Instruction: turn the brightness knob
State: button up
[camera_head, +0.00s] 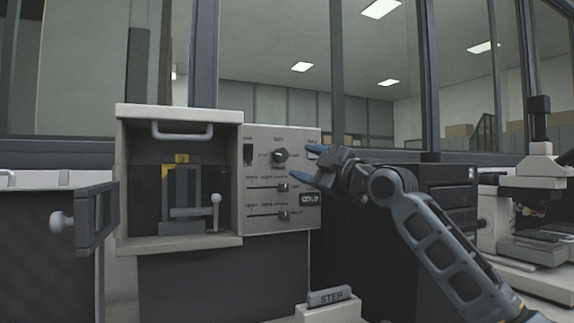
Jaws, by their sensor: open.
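A dark rotary knob (280,155) sits high on the light control panel (262,225) of the press, with small marks around it that are too small to read. I cannot tell whether it is the brightness knob. My gripper (318,165) is open at the panel's right edge, with its blue fingers spread and pointing left. It is to the right of the knob and no contact with it shows. The fingers cover part of the panel's upper right corner, where a partly hidden label shows.
Two sliders (283,188) and a dark switch (248,154) share the panel. The press chamber (180,200) is open, its door (97,215) swung out left. A STEP block (331,297) is below. A dark drawer cabinet (455,195) and microscope (540,190) stand right.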

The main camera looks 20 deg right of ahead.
aim_at(284, 156)
jog(key=p+x, duration=0.1)
jog(key=x, duration=0.6)
jog(key=shift+w, duration=0.1)
jog(key=shift+c, duration=0.5)
jog(key=c, duration=1)
jog(key=shift+o, duration=0.2)
